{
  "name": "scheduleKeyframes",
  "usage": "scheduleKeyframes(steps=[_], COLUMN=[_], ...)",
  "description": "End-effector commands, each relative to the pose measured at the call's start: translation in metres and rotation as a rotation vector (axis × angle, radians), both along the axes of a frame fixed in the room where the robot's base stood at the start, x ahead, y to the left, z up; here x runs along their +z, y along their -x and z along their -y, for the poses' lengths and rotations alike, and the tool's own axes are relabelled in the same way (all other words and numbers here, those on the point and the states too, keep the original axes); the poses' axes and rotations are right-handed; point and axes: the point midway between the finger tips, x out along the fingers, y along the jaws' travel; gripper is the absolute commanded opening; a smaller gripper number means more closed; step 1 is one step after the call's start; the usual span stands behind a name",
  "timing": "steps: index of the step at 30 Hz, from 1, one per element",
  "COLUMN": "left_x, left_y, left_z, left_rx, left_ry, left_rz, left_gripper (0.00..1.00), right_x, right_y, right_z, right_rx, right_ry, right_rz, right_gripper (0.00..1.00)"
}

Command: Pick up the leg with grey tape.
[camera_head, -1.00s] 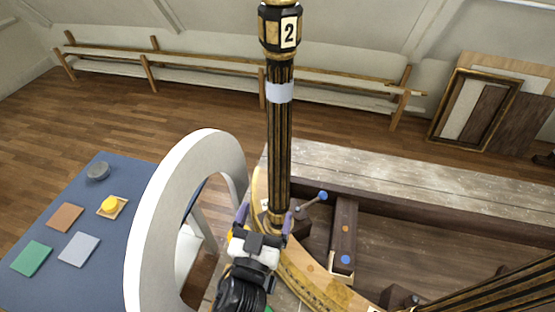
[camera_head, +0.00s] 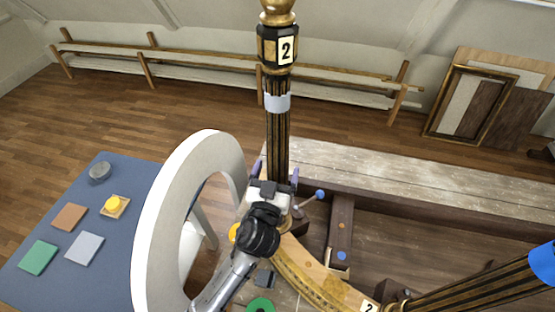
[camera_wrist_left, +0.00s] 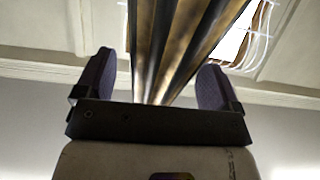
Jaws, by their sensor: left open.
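The leg with grey tape (camera_head: 277,140) stands upright, black with gilt fluting. Its pale grey tape band (camera_head: 277,103) sits below a black and gold block marked 2. My left gripper (camera_head: 275,176) is at the lower part of the leg, below the tape, with one finger on each side. The left wrist view shows the leg (camera_wrist_left: 178,50) between the two open fingers (camera_wrist_left: 155,82), with a gap on both sides. The gripper and wrist hide the leg's foot. My right gripper is not in view.
A second fluted leg with blue tape (camera_head: 542,262) lies at the lower right. The curved gilt console rail (camera_head: 315,278) runs below the upright leg. A large white ring (camera_head: 165,215) stands left of my arm. A blue-topped table (camera_head: 50,215) holds small samples. A blue-knobbed handle (camera_head: 319,195) is close right.

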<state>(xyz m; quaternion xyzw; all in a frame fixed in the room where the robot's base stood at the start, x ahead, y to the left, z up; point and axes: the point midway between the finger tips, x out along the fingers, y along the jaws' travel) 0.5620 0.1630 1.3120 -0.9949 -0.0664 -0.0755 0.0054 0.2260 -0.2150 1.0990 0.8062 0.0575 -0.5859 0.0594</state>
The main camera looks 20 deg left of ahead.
Motion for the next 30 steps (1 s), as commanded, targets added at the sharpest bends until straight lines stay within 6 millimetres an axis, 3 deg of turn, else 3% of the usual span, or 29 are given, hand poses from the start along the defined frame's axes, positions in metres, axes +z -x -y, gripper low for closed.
scheduleKeyframes(steps=[4,12,30], left_x=[0.0015,0.0007,0.0009], left_y=[-0.0104,-0.0119,-0.0117], left_z=[-0.0014,-0.0017,-0.0016], left_rx=[0.0,0.0,0.0], left_ry=[0.0,0.0,0.0], left_rz=[-0.001,-0.001,-0.001], left_gripper=[0.88,0.88,0.32], right_x=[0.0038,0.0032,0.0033], right_y=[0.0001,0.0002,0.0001], right_z=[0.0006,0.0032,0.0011], right_rx=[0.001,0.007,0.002], right_ry=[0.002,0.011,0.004], right_rz=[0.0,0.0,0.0], right_gripper=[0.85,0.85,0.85])
